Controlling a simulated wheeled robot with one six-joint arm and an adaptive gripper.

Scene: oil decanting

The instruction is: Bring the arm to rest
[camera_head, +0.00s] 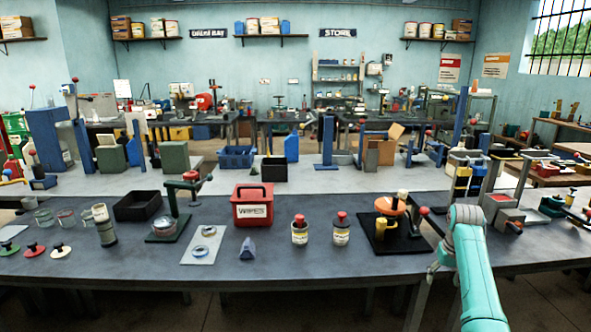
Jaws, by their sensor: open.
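My teal arm reaches up from the bottom right and bends over the front edge of the dark workbench (330,265). My gripper (433,272) hangs at the left of the arm's upper end, small and grey, at the bench's front edge. It looks open, and I see nothing held in it. The black stand (395,240) with an orange round piece (391,205) and a yellow cup (380,229) is just left of the gripper, apart from it in the picture. Part of the bench behind the arm is hidden.
Two white tins with red tops (299,235) (341,234) stand left of the black stand. A red wipes box (253,212), a green press (175,205), a black tray (138,206) and glass jars (66,217) stand further left. A grey-red device (500,208) is right of my arm.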

